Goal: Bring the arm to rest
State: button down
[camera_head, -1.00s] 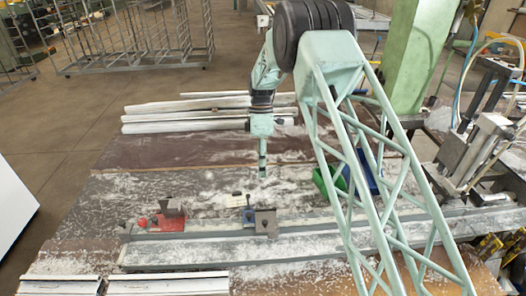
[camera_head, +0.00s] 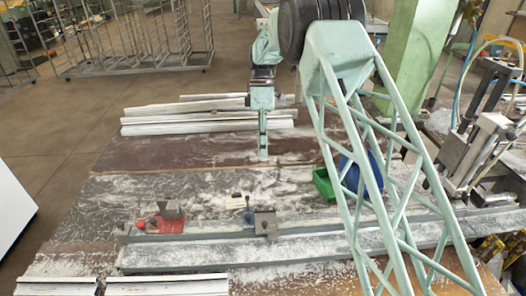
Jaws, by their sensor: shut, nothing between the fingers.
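My gripper (camera_head: 263,152) points straight down over the brown part of the bench (camera_head: 160,155), just in front of the stacked white profiles. Its fingers look closed and hold nothing. It is in the middle of the view, clear of the clamp rail. How high its tips are above the bench I cannot tell.
White profiles (camera_head: 185,125) lie at the back of the bench. A grey rail (camera_head: 200,256) runs across the front, with a red clamp (camera_head: 168,222) and a metal block (camera_head: 266,222). A green bin (camera_head: 324,184) and a blue bin (camera_head: 352,172) stand right. White chips cover much of the bench.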

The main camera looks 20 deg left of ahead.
jog(key=shift+d+r, duration=0.1)
dwell(0.5)
jog(key=s+d+r+m+t+y+b, duration=0.1)
jog(key=s+d+r+m+b, duration=0.25)
jog(key=d+r, duration=0.6)
jog(key=s+d+r+m+t+b, duration=0.2)
jog(key=s+d+r+m, duration=0.25)
jog(key=d+r, duration=0.55)
jog(key=s+d+r+m+t+b, duration=0.1)
jog(key=s+d+r+m+b, duration=0.15)
jog(key=s+d, duration=0.55)
jog(key=s+d+r+m+t+b, duration=0.1)
jog(key=s+d+m+b, duration=0.15)
jog(key=s+d, duration=0.5)
jog(key=s+d+f+m+t+b, duration=0.1)
jog(key=s+d+f+m+b, duration=0.1)
jog(key=s, duration=0.7)
jog(key=s+d+f+m+t+b, duration=0.1)
jog(key=s+d+f+m, duration=0.3)
jog(key=s, duration=0.5)
jog(key=s+d+f+m+b, duration=0.2)
jog(key=s+d+f+b, duration=0.1)
jog(key=s, duration=0.6)
jog(key=shift+s+d+f+m+t, duration=0.4)
jog(key=shift+d+f, duration=0.35)
jog(key=shift+d, duration=0.1)
jog(key=shift+f, duration=0.15)
